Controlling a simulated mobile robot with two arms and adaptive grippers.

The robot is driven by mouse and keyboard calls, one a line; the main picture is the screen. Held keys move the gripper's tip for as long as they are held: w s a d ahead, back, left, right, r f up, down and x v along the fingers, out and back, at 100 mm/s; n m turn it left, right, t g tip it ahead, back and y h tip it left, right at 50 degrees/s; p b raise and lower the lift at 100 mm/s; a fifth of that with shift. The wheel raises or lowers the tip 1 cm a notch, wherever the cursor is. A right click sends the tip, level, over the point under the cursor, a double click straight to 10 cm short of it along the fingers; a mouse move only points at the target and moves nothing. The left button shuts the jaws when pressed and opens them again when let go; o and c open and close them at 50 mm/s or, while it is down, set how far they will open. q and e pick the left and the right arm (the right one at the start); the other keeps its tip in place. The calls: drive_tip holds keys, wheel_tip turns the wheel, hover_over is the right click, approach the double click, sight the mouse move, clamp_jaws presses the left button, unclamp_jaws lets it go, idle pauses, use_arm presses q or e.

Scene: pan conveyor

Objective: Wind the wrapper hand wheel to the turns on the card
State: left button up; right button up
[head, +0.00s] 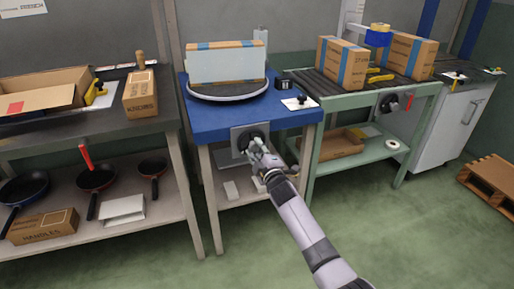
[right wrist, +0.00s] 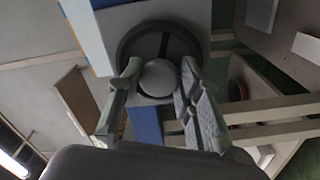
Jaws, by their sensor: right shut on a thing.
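The dark round hand wheel (head: 247,137) sits on a grey plate on the front of the blue wrapper table (head: 203,119). My right gripper (head: 257,155) reaches up to it and hides part of it. In the right wrist view the wheel's dark rim (right wrist: 124,45) and a spoke show behind a round grey knob (right wrist: 158,78). My right gripper's fingers (right wrist: 158,92) are shut on this knob, one on each side. A taped carton (head: 225,63) stands on the dark turntable (head: 228,96) above. I cannot make out a card with a turn count. My left gripper is not in view.
A white plate with a black knob (head: 300,103) lies on the table's right corner. A green roller conveyor (head: 330,101) with cartons stands to the right. A shelf with pans (head: 97,178) stands at left. The green floor in front is clear.

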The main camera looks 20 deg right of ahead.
drive_tip(key=m+p, duration=0.2)
drive_tip(key=m, duration=0.7)
drive_tip(key=shift+f+p, duration=0.15)
drive_tip(key=shift+p, duration=0.25)
drive_tip(key=shift+a+m, duration=0.1)
drive_tip(key=shift+m, duration=1.1)
drive_tip(key=shift+m+p, duration=0.35)
drive_tip(key=shift+m, duration=0.55)
drive_tip(key=shift+a+m, duration=0.1)
drive_tip(key=shift+m, duration=3.9)
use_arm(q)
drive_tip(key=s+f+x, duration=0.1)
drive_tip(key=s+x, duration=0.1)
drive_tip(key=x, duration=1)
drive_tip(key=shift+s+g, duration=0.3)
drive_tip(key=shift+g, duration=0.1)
use_arm(e)
drive_tip(key=shift+a+m, duration=0.1)
drive_tip(key=shift+m, duration=0.8)
